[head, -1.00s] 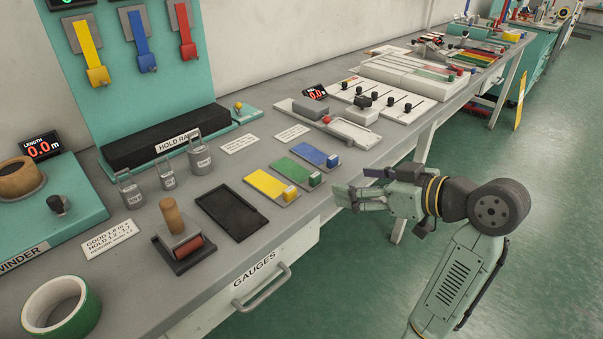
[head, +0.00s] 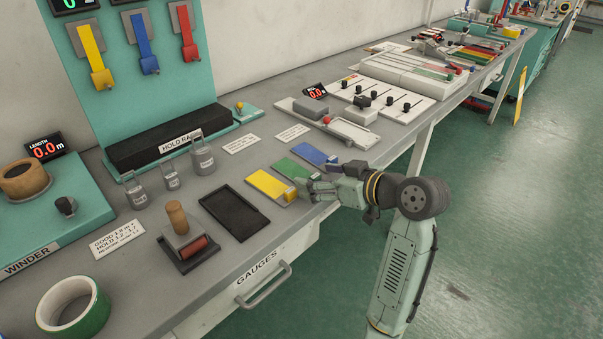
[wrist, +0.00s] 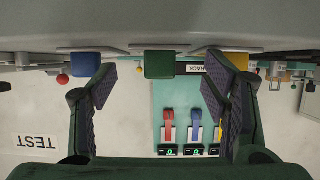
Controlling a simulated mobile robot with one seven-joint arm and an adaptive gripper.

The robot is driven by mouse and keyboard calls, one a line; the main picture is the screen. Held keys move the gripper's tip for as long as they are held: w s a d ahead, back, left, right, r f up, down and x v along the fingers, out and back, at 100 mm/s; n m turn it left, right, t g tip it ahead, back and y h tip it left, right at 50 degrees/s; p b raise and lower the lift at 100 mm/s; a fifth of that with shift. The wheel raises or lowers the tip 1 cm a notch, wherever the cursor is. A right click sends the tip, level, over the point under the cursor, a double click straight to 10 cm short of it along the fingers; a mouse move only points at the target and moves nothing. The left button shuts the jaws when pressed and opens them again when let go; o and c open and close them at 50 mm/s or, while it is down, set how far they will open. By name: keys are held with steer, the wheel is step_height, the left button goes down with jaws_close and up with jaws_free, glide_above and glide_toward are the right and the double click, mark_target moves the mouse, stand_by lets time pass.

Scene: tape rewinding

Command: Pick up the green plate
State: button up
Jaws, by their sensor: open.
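The green plate (head: 294,168) lies flat on the bench between the yellow plate (head: 268,184) and the blue plate (head: 315,153). Its near end is hidden behind my gripper (head: 300,188) in the head view. In the wrist view, which is upside down, the plate's green end block (wrist: 160,64) shows between my two spread fingers, with a gap on each side. My gripper is open and holds nothing. It is low at the bench's front edge, pointing in at the green plate's end.
The blue block (wrist: 85,64) and yellow block (wrist: 237,61) sit close on either side of the green one. A black tray (head: 235,213) lies left of the yellow plate. A drawer handle (head: 264,288) sticks out below the bench top.

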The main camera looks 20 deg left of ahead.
steer(key=shift+c, duration=0.4)
jaws_close()
stand_by(0.4)
